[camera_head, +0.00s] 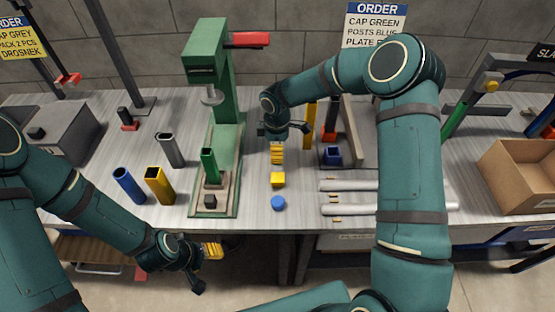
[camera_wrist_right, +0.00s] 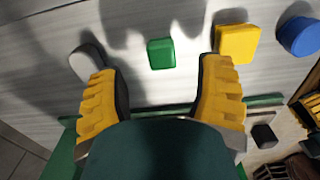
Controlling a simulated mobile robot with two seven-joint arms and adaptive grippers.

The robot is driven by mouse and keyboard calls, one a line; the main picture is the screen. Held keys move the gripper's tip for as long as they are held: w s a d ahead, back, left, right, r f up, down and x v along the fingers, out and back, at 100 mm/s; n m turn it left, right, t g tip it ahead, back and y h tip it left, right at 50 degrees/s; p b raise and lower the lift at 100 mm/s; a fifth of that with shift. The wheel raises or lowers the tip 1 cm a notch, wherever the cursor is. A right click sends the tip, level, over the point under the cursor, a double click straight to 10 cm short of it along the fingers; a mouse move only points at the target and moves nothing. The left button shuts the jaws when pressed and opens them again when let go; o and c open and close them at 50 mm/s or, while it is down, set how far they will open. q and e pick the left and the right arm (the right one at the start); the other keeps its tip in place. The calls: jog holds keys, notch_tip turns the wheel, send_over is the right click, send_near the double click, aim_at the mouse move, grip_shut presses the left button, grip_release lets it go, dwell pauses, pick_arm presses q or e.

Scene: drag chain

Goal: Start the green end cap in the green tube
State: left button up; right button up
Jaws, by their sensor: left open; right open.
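The green end cap (camera_wrist_right: 161,54) lies on the bench in the right wrist view, between and beyond my right fingertips, touching neither. In the head view my right gripper hides it. My right gripper (camera_head: 277,152) points down at the bench beside the press and is open and empty; its yellow fingers also show in the right wrist view (camera_wrist_right: 156,68). The green tube (camera_head: 209,165) stands upright in the fixture of the green press (camera_head: 225,90), left of my right gripper. My left gripper (camera_head: 212,251) is open, low in front of the bench edge.
A yellow cap (camera_head: 278,180) and a blue cap (camera_head: 278,203) lie in front of my right gripper. A grey cap (camera_wrist_right: 87,60) shows in the right wrist view. Blue (camera_head: 129,185), yellow (camera_head: 159,185) and grey (camera_head: 171,150) tubes stand left of the press. A cardboard box (camera_head: 515,175) stands right.

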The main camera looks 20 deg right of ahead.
notch_tip(320, 180, down, 5)
jog(key=shift+s+r+b, duration=0.15)
jog(key=shift+r+b, duration=0.05)
jog(key=shift+b, duration=0.15)
jog(key=c, duration=1)
jog(key=shift+o, duration=0.2)
jog(key=shift+r, duration=0.15)
